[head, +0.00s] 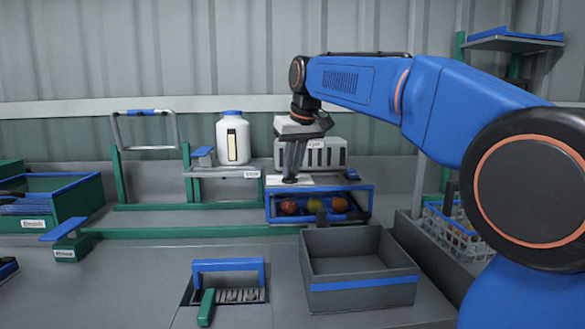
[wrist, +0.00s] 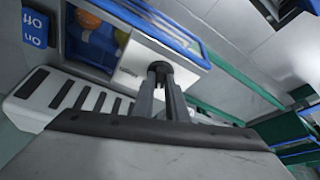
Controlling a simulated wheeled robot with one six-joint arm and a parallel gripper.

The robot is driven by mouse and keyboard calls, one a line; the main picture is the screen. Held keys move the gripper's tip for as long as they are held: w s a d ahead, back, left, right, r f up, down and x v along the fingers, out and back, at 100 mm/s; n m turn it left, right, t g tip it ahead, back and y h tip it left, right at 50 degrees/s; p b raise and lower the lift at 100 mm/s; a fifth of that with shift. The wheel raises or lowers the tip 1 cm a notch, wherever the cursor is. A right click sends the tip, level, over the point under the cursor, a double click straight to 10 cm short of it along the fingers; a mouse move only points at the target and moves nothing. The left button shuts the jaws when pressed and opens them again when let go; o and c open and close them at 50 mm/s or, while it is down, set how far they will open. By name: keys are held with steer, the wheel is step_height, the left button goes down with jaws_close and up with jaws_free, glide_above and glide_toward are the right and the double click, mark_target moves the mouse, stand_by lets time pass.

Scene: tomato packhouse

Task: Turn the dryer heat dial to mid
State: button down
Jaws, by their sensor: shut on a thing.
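The dryer (head: 312,153) is a pale slotted unit at the back of the bench, with a blue-framed chamber (head: 270,205) in front that holds red and orange tomatoes. Its heat dial (head: 290,180) is a small dark knob on the pale top plate. In the wrist view the dial (wrist: 159,66) shows between the fingertips. My gripper (head: 293,172) reaches down from above and is shut on the dial; it also shows in the wrist view (wrist: 160,78). The dial's setting and marks cannot be read.
A blue On/Off label (wrist: 34,28) is beside the dryer. A white jug (head: 233,140) stands on a shelf to the left. A grey bin (head: 360,286) is in front, and a white basket (head: 455,232) is at right.

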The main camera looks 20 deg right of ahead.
steer(key=shift+a+m+h, duration=0.15)
steer(key=shift+m+h, duration=0.3)
steer(key=shift+m, duration=0.65)
steer(key=shift+a+m+h, duration=0.1)
steer(key=shift+m+h, duration=0.35)
steer(key=shift+m, duration=0.65)
steer(key=c, duration=1.8)
jaws_free()
steer(key=shift+o, duration=0.2)
steer(key=v, duration=1.7)
steer(key=shift+s+r, duration=0.15)
steer(key=shift+s, duration=0.05)
